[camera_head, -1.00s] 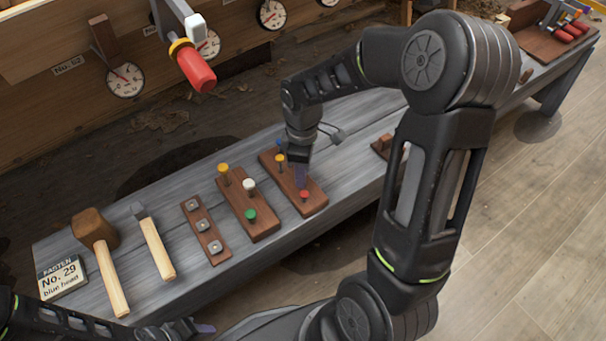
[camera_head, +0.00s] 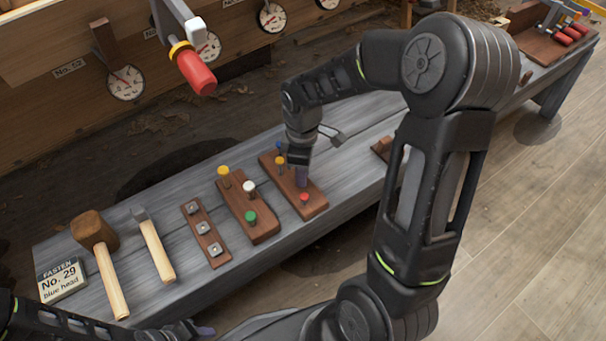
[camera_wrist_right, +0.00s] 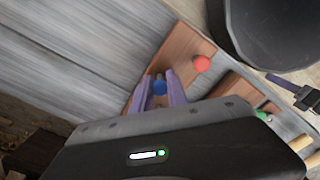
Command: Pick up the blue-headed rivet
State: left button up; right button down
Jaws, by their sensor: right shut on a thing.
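The rivet board (camera_head: 316,207) lies on the grey bench. My right gripper (camera_head: 301,180) points down over it, between a yellow-headed rivet (camera_head: 280,161) and a red-headed rivet (camera_head: 304,197). In the right wrist view, its purple fingers (camera_wrist_right: 160,92) are shut on the blue-headed rivet (camera_wrist_right: 159,88), one on each side of it. In the head view, the gripper hides this rivet. I cannot tell whether its shank is still in the board. Another blue head (camera_head: 280,146) shows behind the yellow one. My left gripper (camera_head: 200,329) is low at the picture's bottom edge, its jaws unclear.
A second board (camera_head: 262,232) holds yellow, white and green-headed rivets. Left of it are a plate strip (camera_head: 219,256), a hammer (camera_head: 155,246), a mallet (camera_head: 108,270) and a card reading "No. 29 blue head" (camera_head: 61,281). A red-handled clamp (camera_head: 196,72) hangs above.

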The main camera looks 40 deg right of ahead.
dwell(0.4)
notch_tip(320, 180, up, 10)
jog(key=p, duration=0.3)
jog(key=shift+r, duration=0.1)
dwell(0.6)
notch_tip(320, 180, up, 21)
jog(key=p, duration=2.1)
